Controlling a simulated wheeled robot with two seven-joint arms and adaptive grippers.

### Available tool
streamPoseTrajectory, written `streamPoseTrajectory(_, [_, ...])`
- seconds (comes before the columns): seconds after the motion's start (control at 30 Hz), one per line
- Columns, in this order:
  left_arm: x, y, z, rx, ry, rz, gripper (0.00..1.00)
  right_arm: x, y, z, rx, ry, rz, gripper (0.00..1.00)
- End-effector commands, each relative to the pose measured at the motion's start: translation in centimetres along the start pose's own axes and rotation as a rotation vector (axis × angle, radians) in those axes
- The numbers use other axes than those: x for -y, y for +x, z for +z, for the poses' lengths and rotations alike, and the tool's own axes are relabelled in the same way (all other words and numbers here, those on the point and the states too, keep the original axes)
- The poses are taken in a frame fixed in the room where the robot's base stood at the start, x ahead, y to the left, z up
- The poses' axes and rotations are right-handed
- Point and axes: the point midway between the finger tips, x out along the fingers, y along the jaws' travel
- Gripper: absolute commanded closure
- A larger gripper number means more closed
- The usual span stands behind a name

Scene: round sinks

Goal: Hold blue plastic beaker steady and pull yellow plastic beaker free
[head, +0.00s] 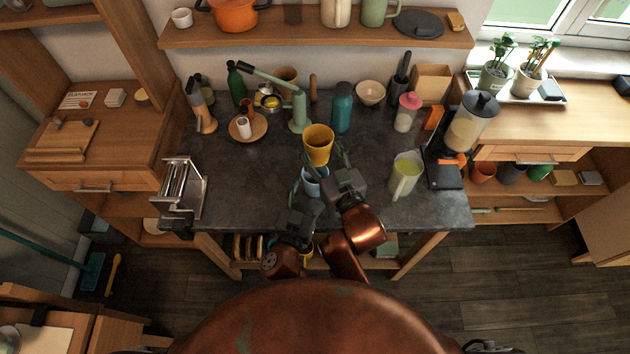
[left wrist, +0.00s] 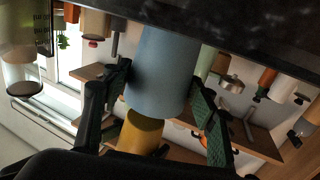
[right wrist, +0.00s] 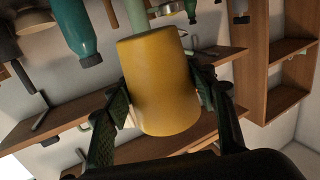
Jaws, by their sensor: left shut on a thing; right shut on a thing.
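The yellow plastic beaker (head: 318,145) is held above the table by my right gripper (head: 324,157). In the right wrist view the yellow beaker (right wrist: 160,85) fills the space between the fingers (right wrist: 162,100), with no blue around it. The two beakers look separate.
A green lamp-like item (head: 298,110) and a teal bottle (head: 342,108) stand close behind the beakers. The dark tabletop (head: 245,180) is clear on the left.

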Motion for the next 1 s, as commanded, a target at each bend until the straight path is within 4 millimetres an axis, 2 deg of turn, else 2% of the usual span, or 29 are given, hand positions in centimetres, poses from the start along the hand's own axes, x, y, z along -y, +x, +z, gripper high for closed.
streamPoseTrajectory(1.0, [0.0, 0.0, 0.1, 0.002, 0.0, -0.001, 0.78, -3.5, 3.3, -3.0, -0.001, -0.001, 0.0, 0.87])
